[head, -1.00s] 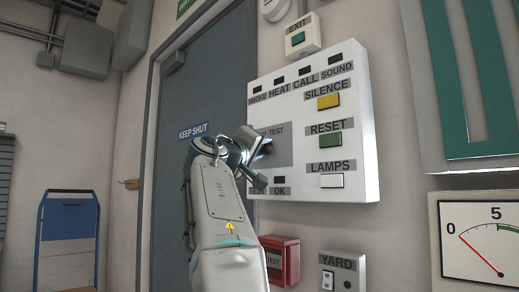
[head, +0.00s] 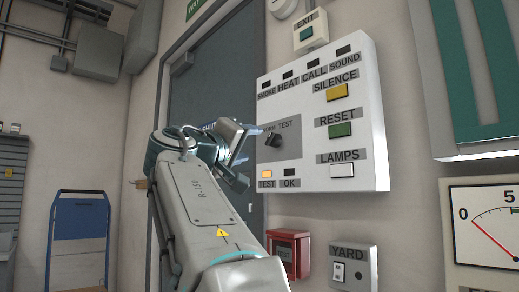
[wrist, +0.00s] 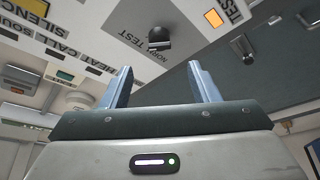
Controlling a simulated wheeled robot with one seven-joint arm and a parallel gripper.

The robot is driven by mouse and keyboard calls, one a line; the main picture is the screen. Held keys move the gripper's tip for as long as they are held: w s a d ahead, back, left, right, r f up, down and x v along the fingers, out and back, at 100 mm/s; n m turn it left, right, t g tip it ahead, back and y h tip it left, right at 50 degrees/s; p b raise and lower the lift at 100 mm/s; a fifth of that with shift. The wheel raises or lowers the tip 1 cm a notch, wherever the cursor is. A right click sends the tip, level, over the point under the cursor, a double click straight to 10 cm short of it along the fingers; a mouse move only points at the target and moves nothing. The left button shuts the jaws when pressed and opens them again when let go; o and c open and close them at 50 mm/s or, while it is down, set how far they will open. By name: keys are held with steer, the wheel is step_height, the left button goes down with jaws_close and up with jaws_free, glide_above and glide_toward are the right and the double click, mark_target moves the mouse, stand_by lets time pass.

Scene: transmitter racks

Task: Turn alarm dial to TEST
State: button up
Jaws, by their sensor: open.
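The alarm panel (head: 310,180) is a white wall box. Its dark alarm dial (head: 272,140) sits on a grey plate below the labels NORM and TEST. The knob appears angled toward TEST, though its exact pointing is hard to read. An amber lamp (head: 265,174) above the lower TEST label is lit; it also shows in the wrist view (wrist: 214,18). My gripper (head: 250,155) is open and empty, left of the dial and apart from it. In the wrist view, the dial (wrist: 159,40) lies beyond and between the spread fingers (wrist: 159,72).
Yellow SILENCE (head: 337,92), green RESET (head: 340,130) and white LAMPS (head: 342,170) buttons are right of the dial. A red box (head: 288,252) and a YARD switch (head: 352,268) are below. A grey door (head: 215,85) stands behind my gripper.

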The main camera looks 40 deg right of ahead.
steer(key=shift+v, duration=1.65)
steer(key=w+a+f+n+y+p, duration=0.25)
steer(key=f+y+p, duration=0.25)
steer(key=f+p, duration=0.25)
steer(key=w+a+f+n+y+p, duration=0.1)
steer(key=a+f+n+y+p, duration=0.15)
steer(key=f+y+p, duration=0.4)
steer(key=s+a+f+m+g+y+p, duration=0.1)
steer(key=s+a+f+g+y+p, duration=0.1)
steer(key=s+a+f+y+p, duration=0.2)
steer(key=s+a+f+g+y+p, duration=0.3)
steer(key=s+a+f+p, duration=0.5)
steer(key=s+f, duration=0.5)
steer(key=shift+a+f+m+y+p, duration=0.2)
steer(key=shift+f+m+y+p, duration=0.2)
steer(key=shift+f+p, duration=0.6)
steer(key=shift+r, duration=0.25)
